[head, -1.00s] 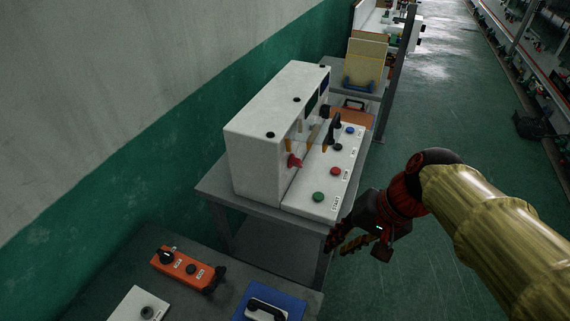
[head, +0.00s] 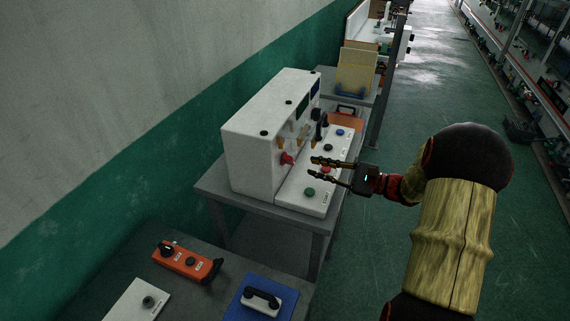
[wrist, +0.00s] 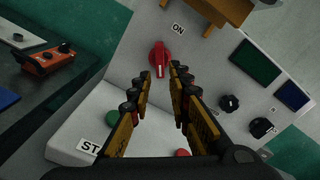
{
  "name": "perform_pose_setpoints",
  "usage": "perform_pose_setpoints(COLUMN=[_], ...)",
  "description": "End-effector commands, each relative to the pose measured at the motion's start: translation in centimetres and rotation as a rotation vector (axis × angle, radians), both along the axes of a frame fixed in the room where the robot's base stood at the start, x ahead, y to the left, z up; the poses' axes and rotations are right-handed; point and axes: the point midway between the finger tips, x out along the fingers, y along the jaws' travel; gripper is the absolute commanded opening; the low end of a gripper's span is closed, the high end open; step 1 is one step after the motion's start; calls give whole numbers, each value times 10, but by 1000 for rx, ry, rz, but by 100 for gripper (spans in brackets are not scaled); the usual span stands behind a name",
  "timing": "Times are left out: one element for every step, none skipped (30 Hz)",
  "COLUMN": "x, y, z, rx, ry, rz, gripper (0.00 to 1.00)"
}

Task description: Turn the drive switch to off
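A red rotary switch (head: 287,158) sits on the front face of the white machine box (head: 252,160), above the button panel. In the wrist view the red switch (wrist: 160,58) shows a pale mark on its lower part, and an "ON" label (wrist: 178,28) is printed near it. I cannot read any name for the switch. My gripper (head: 312,168) is open and empty, its fingers pointing at the switch from a short distance. In the wrist view the switch lies just beyond the gap between the fingertips (wrist: 162,80), apart from them.
The sloping white panel (head: 296,202) carries a green button (head: 309,192) and several others, close below my fingers. Yellow-brown parts (wrist: 215,12) and black knobs (wrist: 230,103) flank the switch. A nearer table holds an orange control box (head: 187,261).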

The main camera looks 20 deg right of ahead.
Motion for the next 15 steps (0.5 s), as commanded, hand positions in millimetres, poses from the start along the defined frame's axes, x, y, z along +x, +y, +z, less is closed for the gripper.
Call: perform_pose_setpoints(x=[3, 5, 8, 11, 14, 18, 22, 25, 30, 33, 36, 40, 42, 45, 47], y=[1, 3, 7, 10, 14, 19, 22, 26, 30, 33, 36, 41, 43, 45, 48], z=[0, 0, -1, -1, -1, -1, -1, -1, -1, -1, -1, -1, -1, -1, -1], rx=[3, 4, 3, 3, 2, 2, 2, 2, 2, 1, 1, 1, 1, 1, 1], ry=[-2, -1, -2, -1, 0, 0, -1, -1, -1, 0, 0, 0, -1, -1, -1], rz=[-2, -2, 0, 1, 1, 1, 2, 3, 3, 2, 2, 3, 2, 1, 1], gripper=[19, 19, 19, 19, 19, 19, 19, 19, 19, 19, 19, 19, 19, 19, 19])
